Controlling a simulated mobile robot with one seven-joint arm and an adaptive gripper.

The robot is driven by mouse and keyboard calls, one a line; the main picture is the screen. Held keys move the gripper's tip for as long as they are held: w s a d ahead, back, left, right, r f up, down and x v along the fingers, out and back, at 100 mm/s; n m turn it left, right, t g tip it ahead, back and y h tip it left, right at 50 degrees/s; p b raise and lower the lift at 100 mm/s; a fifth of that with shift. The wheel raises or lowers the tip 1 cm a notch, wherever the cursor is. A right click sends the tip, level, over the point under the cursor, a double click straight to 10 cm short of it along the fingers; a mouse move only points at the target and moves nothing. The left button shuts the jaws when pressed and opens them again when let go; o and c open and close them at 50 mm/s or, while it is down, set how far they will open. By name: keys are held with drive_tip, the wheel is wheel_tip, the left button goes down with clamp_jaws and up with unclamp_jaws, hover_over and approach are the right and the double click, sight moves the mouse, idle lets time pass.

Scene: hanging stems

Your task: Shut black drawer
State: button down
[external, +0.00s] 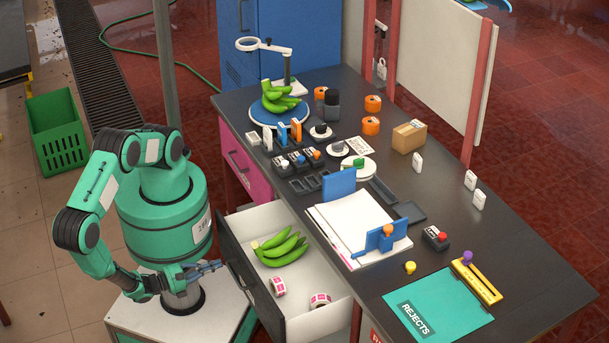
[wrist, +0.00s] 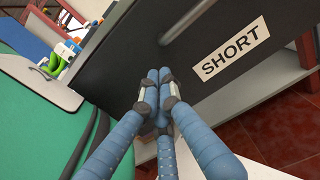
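The black drawer (external: 228,248) stands pulled out from the near left side of the dark table. Its white inside holds green bananas (external: 280,248) and two pink-and-white rolls (external: 320,300). In the wrist view the drawer's black front (wrist: 130,45) fills the upper middle, with a bar handle (wrist: 190,17) and a "SHORT" label (wrist: 231,48). My gripper (external: 218,266) is just left of the drawer front. In the wrist view my gripper's blue fingers (wrist: 160,82) are together at the tips with nothing seen between them, at the front's lower edge. I cannot tell whether they touch it.
A pink drawer (external: 247,170) sits flush farther along the table. The tabletop (external: 520,262) bears a paper stack, a teal "REJECTS" mat (external: 440,305), a scale with bananas and several small items. A green crate (external: 56,130) stands on the floor at left.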

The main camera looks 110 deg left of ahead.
drive_tip(key=shift+b+x, duration=0.4)
drive_tip(key=shift+x, duration=1.75)
drive_tip(key=shift+a, duration=0.1)
drive_tip(key=shift+w+a, duration=0.1)
drive_tip(key=shift+w, duration=0.05)
drive_tip(key=p, duration=0.1)
approach(295, 238)
drive_tip(key=shift+p+x, duration=0.35)
drive_tip(key=shift+x, duration=3.2)
drive_tip(key=shift+a, duration=0.1)
drive_tip(key=shift+w+r, duration=0.1)
